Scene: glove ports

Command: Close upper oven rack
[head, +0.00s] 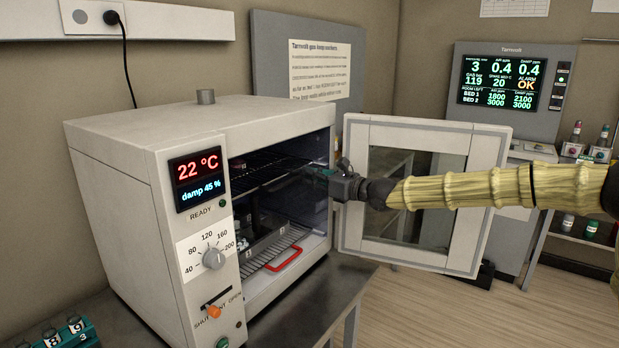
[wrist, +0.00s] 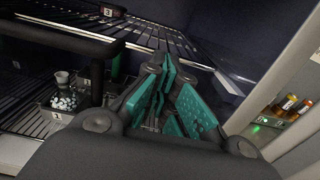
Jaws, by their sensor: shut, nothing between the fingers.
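The oven (head: 115,150) stands with its door (head: 455,135) swung open to the right. The upper rack (head: 262,168) is a dark wire shelf inside the chamber; I cannot tell how far it sticks out. In the wrist view a dark wire rack (wrist: 150,32) crosses behind my fingers. My gripper (head: 328,172) is at the right side of the oven opening, near rack height. In the wrist view its teal-padded fingers (wrist: 166,78) are together and hold nothing. Whether they touch the rack is not clear.
The open door stands close behind and beside my arm. A control panel with dial (head: 214,258) flanks the opening. A rack of numbered items (head: 62,335) is at lower left.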

